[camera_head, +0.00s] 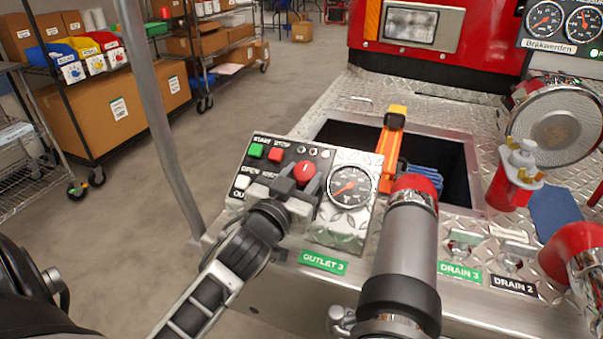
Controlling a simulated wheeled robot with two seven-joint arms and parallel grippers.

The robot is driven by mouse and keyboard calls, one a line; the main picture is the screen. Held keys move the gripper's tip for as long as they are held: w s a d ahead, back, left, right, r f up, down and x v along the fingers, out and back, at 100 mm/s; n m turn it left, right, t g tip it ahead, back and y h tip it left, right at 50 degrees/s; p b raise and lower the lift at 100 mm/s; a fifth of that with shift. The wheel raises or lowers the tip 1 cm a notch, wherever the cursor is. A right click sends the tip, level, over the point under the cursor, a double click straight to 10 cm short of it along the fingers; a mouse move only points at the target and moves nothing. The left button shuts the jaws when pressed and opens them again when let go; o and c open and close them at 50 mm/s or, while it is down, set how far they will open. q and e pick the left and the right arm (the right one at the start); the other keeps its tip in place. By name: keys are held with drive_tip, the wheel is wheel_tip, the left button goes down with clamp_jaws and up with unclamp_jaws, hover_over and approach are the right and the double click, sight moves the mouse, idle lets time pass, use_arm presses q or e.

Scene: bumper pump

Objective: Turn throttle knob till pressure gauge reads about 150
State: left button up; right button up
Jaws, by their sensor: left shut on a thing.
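The throttle knob (305,171) is a round red knob on the black control panel with START, STOP and OPEN labels. My left gripper (296,186) is shut on it, with a finger on either side. The arm comes up from the lower middle and covers the lower part of the panel. The pressure gauge (352,186) sits just right of the knob, with a white dial and a red needle. The needle points to the lower left; the numbers are too small to read. My right gripper is not in view.
A grey pipe outlet (406,258) with a red collar stands right of the gauge. A green button (256,150) and a red button (275,155) lie upper left of the knob. A slanted grey pole (158,115) rises to the left.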

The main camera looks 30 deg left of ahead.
use_arm(q)
drive_tip(key=shift+a+r+m+h+p, duration=0.15)
drive_tip(key=shift+r+m+h+p, duration=0.1)
drive_tip(key=shift+m+h+p, duration=0.6)
drive_tip(key=m+h+p, duration=0.3)
drive_tip(key=shift+a+m, duration=0.15)
drive_tip(key=shift+m, duration=0.1)
drive_tip(key=shift+f+m+g+h+p, duration=0.15)
drive_tip(key=shift+m+g+h+p, duration=0.25)
drive_tip(key=shift+m+h+p, duration=0.4)
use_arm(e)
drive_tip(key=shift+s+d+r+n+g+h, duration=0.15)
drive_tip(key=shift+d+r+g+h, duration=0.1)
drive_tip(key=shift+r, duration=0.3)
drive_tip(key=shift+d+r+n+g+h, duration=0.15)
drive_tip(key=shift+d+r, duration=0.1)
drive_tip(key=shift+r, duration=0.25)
use_arm(q)
drive_tip(key=o, duration=1)
drive_tip(key=shift+f, duration=0.1)
drive_tip(key=v, duration=1.6)
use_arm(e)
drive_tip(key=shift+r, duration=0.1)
